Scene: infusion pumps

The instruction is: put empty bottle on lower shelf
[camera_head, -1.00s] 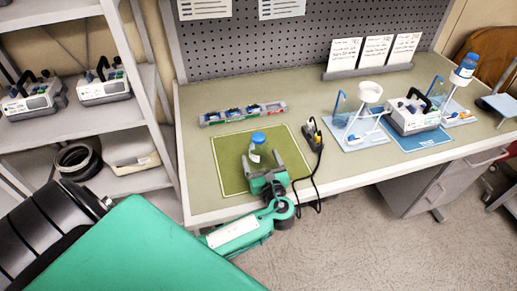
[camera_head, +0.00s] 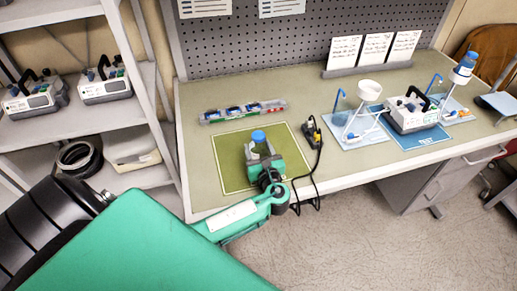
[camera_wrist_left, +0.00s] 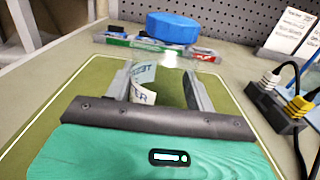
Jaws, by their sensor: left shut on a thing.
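A bottle with a blue cap (camera_head: 258,137) and a white label stands on the green mat (camera_head: 229,178) on the workbench. My left gripper (camera_head: 263,157) is shut on the bottle, with its fingers on both sides of it below the cap. In the left wrist view the blue cap (camera_wrist_left: 172,27) and part of the label (camera_wrist_left: 143,84) show between the fingers (camera_wrist_left: 165,88). The arm hides the lower part of the bottle in the head view. The lower shelf (camera_head: 145,178) of the grey rack stands at the left. My right gripper is not in view.
The lower shelf holds a black coil (camera_head: 78,158) and a pale tray (camera_head: 132,147); pumps (camera_head: 107,85) stand on the shelf above. A parts strip (camera_head: 243,112) lies behind the mat, a power strip (camera_head: 312,132) to its right. Pump stands (camera_head: 360,120) occupy the bench's right.

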